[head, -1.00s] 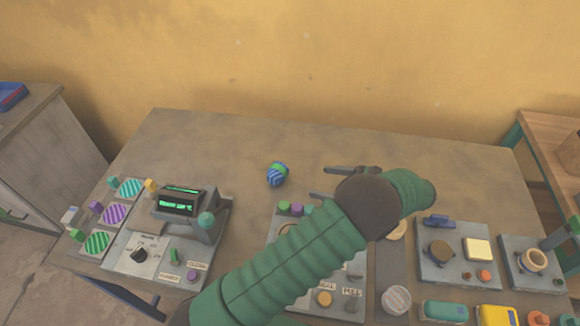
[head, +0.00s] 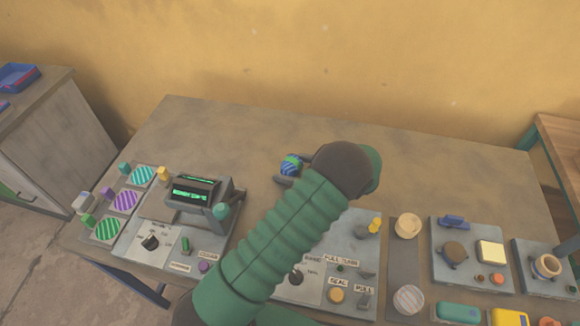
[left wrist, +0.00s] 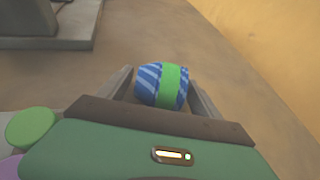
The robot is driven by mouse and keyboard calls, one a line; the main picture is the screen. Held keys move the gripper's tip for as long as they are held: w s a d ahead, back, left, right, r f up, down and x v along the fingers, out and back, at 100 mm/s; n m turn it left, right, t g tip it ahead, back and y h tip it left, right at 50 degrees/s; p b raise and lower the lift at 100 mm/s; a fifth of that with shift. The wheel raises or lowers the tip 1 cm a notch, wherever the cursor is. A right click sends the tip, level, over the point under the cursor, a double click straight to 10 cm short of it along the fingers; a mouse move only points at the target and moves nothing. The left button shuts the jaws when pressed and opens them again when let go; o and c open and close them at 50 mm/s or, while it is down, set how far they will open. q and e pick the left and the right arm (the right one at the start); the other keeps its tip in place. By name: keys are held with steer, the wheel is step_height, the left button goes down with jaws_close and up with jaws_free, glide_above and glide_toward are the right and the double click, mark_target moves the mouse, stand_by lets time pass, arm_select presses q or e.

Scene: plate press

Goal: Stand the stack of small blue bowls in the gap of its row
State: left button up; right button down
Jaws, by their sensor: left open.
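The stack of small blue bowls (head: 291,165) is a rounded blue-striped bundle with a green band, on the bare table behind the panels. In the left wrist view the stack (left wrist: 162,86) lies between the two fingers. My left gripper (head: 290,171) is open around it; I cannot tell whether the fingers touch it. A dark strip (head: 404,262) right of my arm holds a cream round piece (head: 407,225) at its far end and a striped round piece (head: 408,299) at its near end, with bare room between. My right gripper is not in view.
A press-like machine (head: 194,193) with a lit green display stands at left, beside several striped discs (head: 125,201). My left arm covers part of the middle panel (head: 350,250). Another panel (head: 470,255) stands at right. The table's back (head: 420,170) is clear.

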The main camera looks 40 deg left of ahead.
arm_select(q)
steer(key=shift+d+r, duration=0.1)
steer(key=shift+d, duration=0.25)
steer(key=c, duration=0.7)
steer(key=shift+a, duration=0.15)
jaws_close()
